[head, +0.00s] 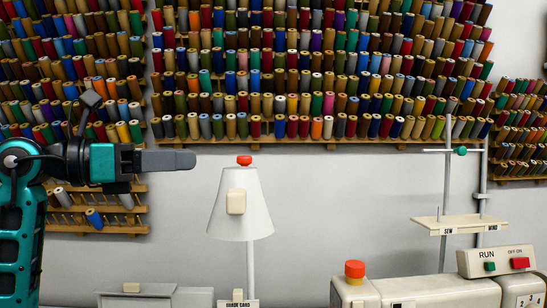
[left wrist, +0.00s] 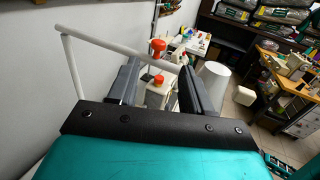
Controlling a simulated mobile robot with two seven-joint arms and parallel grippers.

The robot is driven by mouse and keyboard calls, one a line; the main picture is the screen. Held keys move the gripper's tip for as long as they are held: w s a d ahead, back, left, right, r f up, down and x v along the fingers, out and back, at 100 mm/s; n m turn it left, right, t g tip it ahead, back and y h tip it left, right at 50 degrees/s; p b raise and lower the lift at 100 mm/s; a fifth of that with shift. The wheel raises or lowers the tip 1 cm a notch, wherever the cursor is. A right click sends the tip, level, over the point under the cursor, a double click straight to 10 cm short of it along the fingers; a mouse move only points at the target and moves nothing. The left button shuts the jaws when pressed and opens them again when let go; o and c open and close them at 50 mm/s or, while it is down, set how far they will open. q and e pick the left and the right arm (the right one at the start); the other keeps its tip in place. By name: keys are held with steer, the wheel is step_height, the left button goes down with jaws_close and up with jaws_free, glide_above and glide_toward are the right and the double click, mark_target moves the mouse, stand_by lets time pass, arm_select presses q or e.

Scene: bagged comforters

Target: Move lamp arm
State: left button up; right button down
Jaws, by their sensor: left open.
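A lamp with a white conical shade (head: 257,208), a red knob on top and a thin white post stands right of my left gripper (head: 190,160) in the head view. A small cream block is on the shade's front. My left gripper points right, level, just above and left of the shade, with a gap between. In the left wrist view its two dark fingers (left wrist: 157,75) stand apart with nothing held. A bent white bar (left wrist: 115,50) crosses behind the fingers there; I cannot tell whether it is the lamp's arm. My right gripper is not in view.
Racks of coloured thread spools (head: 300,85) cover the wall behind. A cream machine with a red knob (head: 355,268) and a RUN panel (head: 495,262) stand at the lower right. A metal pole (head: 447,190) with a small shelf rises there. Wall between lamp and pole is bare.

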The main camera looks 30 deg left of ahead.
mark_target(247, 165)
arm_select(q)
steer(key=p+x, duration=0.2)
steer(key=x, duration=1.1)
steer(key=shift+w, duration=0.2)
steer(key=shift+c, duration=0.4)
jaws_close()
